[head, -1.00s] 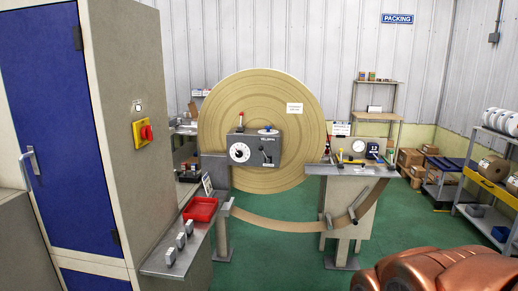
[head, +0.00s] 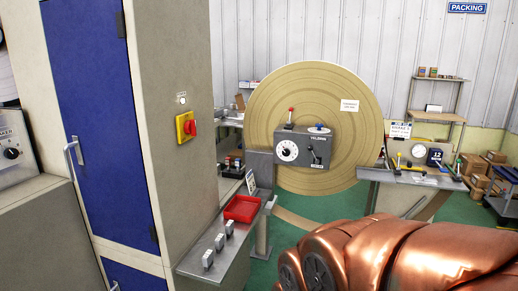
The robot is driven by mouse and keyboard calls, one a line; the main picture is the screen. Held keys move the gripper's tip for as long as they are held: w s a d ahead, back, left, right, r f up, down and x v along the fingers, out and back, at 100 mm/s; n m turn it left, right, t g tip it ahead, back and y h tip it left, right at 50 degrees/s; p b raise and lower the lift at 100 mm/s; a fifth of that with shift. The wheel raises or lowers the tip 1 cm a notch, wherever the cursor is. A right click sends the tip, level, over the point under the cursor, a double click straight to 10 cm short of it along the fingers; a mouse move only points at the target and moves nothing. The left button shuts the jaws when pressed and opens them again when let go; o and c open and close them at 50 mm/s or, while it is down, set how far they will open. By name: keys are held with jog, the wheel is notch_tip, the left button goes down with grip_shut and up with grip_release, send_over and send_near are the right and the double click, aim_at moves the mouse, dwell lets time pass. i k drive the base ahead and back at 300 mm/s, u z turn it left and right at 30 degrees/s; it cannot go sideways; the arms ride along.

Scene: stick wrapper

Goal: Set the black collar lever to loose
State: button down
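A grey control box (head: 325,179) stands in front of a big tan paper roll (head: 270,88). On its face are a white dial (head: 288,151) and a small black lever (head: 315,157), right of the dial and slanting. My copper arm fills the lower right, but my gripper is not in view and nothing shows touching the box.
A tall cabinet with a blue door (head: 90,120) and a red rotary switch (head: 193,128) stands left. A ledge with a red tray (head: 242,208) juts out in front of it. A workbench (head: 400,177) with gauges and small levers stands right. Green floor shows between.

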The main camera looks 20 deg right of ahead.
aim_at(310, 148)
jog(key=u, duration=0.1)
jog(key=i, duration=1.4)
jog(key=z, duration=0.6)
